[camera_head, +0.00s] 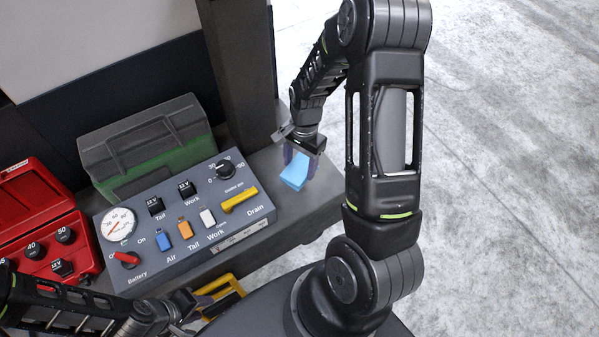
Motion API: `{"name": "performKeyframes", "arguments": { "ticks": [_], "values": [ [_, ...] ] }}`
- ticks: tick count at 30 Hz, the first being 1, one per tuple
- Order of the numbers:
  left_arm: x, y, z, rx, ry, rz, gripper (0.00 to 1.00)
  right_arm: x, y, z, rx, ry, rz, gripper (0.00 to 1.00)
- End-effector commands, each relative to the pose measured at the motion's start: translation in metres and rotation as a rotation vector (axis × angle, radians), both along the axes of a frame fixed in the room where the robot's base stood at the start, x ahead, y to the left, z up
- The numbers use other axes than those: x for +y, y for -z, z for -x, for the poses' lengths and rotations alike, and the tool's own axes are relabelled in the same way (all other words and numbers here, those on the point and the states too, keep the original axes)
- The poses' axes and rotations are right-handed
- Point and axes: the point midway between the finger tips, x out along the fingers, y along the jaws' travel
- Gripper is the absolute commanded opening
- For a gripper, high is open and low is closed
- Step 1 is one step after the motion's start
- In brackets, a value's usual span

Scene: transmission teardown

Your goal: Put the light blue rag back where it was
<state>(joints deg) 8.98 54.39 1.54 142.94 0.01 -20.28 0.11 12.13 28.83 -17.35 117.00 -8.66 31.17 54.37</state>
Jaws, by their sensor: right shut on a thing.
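The light blue rag (294,171) is a small folded piece held in my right gripper (298,157), near the right end of the grey bench. The gripper is shut on it and points down. I cannot tell whether the rag's lower edge touches the surface below. My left gripper (194,307) is low in the picture, in front of the control panel and beside a yellow-handled thing. Its fingers are small and partly hidden, so I cannot tell if it is open or shut.
A grey control panel (130,275) with gauge, switches and knobs stands on the bench (318,190). A green and grey toolbox (150,150) is behind it, a red socket case (40,215) to its left. A yellow-handled thing (222,288) lies in front. A dark post (240,65) rises behind.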

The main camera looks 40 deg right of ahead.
Motion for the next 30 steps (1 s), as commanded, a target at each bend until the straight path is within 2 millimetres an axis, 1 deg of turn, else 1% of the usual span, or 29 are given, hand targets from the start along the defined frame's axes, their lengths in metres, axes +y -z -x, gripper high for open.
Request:
{"name": "performKeyframes", "arguments": {
  "ticks": [2, 11, 14, 18, 21, 30],
  "values": [
    [0.000, 0.000, 0.000, 0.000, 0.000, 0.000, 0.36, 0.000, 0.003, 0.000, -0.001, 0.000, 0.000, 0.26],
    [0.000, 0.000, 0.000, 0.000, 0.000, 0.000, 0.36, 0.000, 0.006, 0.000, -0.001, 0.000, 0.000, 0.26],
    [0.000, -0.001, 0.000, 0.000, 0.000, -0.001, 0.36, 0.001, 0.017, 0.001, 0.002, 0.000, -0.001, 0.26],
    [0.000, -0.003, 0.000, 0.001, -0.001, -0.001, 0.36, 0.000, 0.038, 0.000, 0.001, 0.000, -0.001, 0.26],
    [0.000, -0.003, 0.000, 0.001, -0.001, -0.001, 0.36, 0.000, 0.045, 0.000, 0.000, -0.001, -0.001, 0.26],
    [0.000, -0.001, 0.000, 0.001, -0.001, -0.001, 0.36, 0.000, 0.047, 0.000, -0.001, -0.001, 0.000, 0.26]
  ]
}}
